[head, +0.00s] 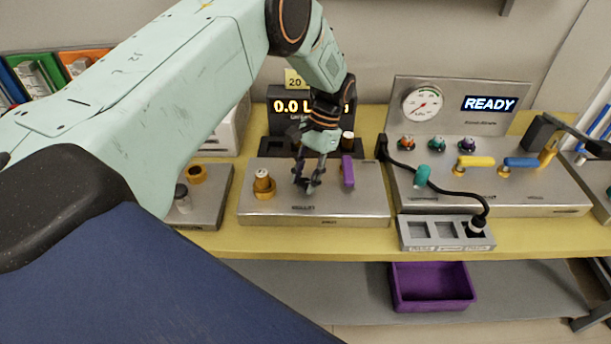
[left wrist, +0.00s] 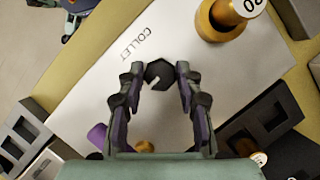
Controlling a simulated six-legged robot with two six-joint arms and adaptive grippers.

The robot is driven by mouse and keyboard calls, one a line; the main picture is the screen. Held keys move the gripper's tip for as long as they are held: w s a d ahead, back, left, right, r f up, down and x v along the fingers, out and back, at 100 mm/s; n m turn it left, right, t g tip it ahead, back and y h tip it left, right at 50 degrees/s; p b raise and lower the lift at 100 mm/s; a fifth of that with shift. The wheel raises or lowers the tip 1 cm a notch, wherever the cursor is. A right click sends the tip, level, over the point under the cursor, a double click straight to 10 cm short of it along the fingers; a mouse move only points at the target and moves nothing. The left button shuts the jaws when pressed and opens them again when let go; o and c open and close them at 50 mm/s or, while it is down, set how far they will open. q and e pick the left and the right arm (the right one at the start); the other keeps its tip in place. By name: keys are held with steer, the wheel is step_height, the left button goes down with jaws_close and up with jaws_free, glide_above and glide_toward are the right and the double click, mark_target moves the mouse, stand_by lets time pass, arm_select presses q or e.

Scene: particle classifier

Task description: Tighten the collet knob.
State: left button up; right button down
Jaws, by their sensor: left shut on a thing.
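The collet knob (left wrist: 158,73) is a small dark knob with a pale line on its top. It sits on a light metal plate beside the printed word COLLET in the left wrist view. My left gripper (head: 308,184) points down at the middle of the silver box (head: 325,214). In the left wrist view its two fingers (left wrist: 158,76) are shut on the knob, one on each side. In the head view the fingers mostly hide the knob. My right gripper is in neither view.
A brass holder (head: 264,188) with a white-topped piece stands left of the gripper, and a purple upright part (head: 348,172) stands right. A black display (head: 290,105) is behind. A panel reading READY (head: 490,104) and a grey slotted tray (head: 447,243) are to the right.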

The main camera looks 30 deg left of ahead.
arm_select(q)
steer(key=shift+w+r, duration=0.1)
steer(key=shift+w, duration=0.05)
steer(key=o, duration=1.1)
steer(key=shift+o, duration=0.2)
steer(key=v, duration=1.1)
steer(key=shift+r, duration=0.4)
steer(key=shift+d, duration=0.1)
